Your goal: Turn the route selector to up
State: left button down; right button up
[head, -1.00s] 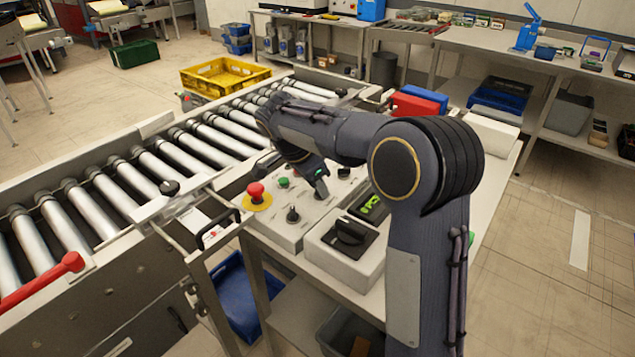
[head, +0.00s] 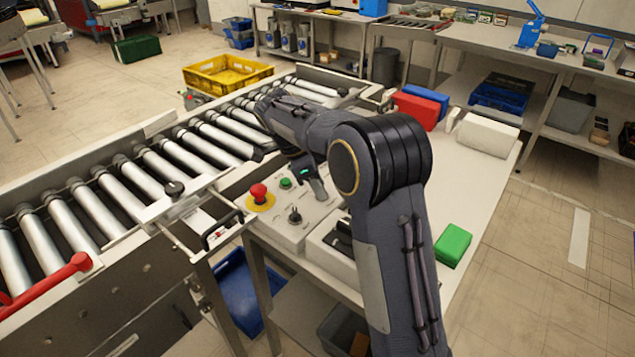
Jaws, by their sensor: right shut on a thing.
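A grey control panel (head: 270,222) stands at the conveyor's side. It carries a red mushroom button (head: 259,194) on a yellow base, a green button (head: 286,183) and a small black knob (head: 295,215). My right gripper (head: 318,190) points down at the panel, right of the green button. It is shut on a small panel control, mostly hidden by the fingers; I cannot read its label or setting. A grey box with a large black rotary switch (head: 343,240) stands nearer, partly behind my right arm. My left gripper is not in view.
A roller conveyor (head: 168,153) runs along the left, with a black-handled gate (head: 222,230) near the panel. A green block (head: 453,245), a red box (head: 414,108) and a white block (head: 488,134) lie on the bench. A yellow crate (head: 228,74) stands beyond the conveyor.

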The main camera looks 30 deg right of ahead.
jog(key=o, duration=1)
jog(key=v, duration=0.7)
jog(key=shift+a+r, duration=0.15)
jog(key=shift+r, duration=0.2)
